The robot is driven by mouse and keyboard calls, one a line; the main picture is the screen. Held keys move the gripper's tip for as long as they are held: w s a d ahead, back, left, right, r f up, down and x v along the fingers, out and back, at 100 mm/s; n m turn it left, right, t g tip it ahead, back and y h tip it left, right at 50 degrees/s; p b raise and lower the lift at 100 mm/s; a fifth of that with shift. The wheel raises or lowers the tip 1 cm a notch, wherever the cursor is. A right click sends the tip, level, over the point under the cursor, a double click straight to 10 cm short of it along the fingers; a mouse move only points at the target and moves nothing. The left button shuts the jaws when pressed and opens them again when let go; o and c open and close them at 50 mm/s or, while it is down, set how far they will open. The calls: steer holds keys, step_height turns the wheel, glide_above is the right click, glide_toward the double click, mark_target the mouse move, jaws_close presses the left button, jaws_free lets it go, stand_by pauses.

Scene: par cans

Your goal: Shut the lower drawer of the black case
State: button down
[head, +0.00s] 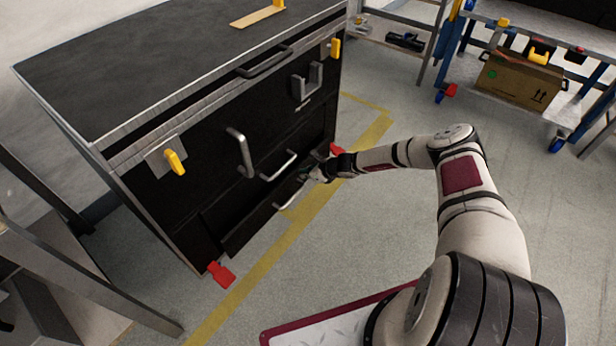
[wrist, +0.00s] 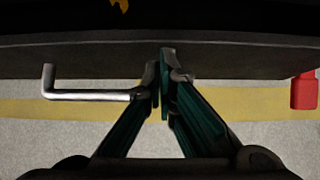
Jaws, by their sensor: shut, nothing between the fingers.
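The black case (head: 215,125) stands on the floor at the left of the head view. Its lower drawer (head: 250,229) stands a little out from the case front near the floor, with a pale bar handle (head: 287,199). In the wrist view the drawer front (wrist: 100,58) crosses the picture, and its handle (wrist: 90,96) is left of my fingers. My gripper (head: 306,174) is at the right part of the drawer. Its fingertips (wrist: 165,66) are together and empty, at the drawer front beside the handle's right end. Whether they touch either cannot be told.
Another handle (head: 278,165) sits above the lower drawer, and an upright handle (head: 240,152) stands out from the front. Red feet (head: 221,274) are at the case's base. A metal frame (head: 90,270) stands at left. A blue-legged bench is at back right. The floor in front is clear.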

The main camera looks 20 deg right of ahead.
mark_target(295, 169)
steer(key=w+a+b, duration=0.2)
steer(key=w, duration=0.1)
steer(key=shift+w+a+f+b, duration=0.1)
steer(key=shift+a+b, duration=0.05)
steer(key=shift+b, duration=0.15)
steer(key=shift+w+a+r, duration=0.2)
steer(key=shift+w+a, duration=0.05)
steer(key=shift+w, duration=0.1)
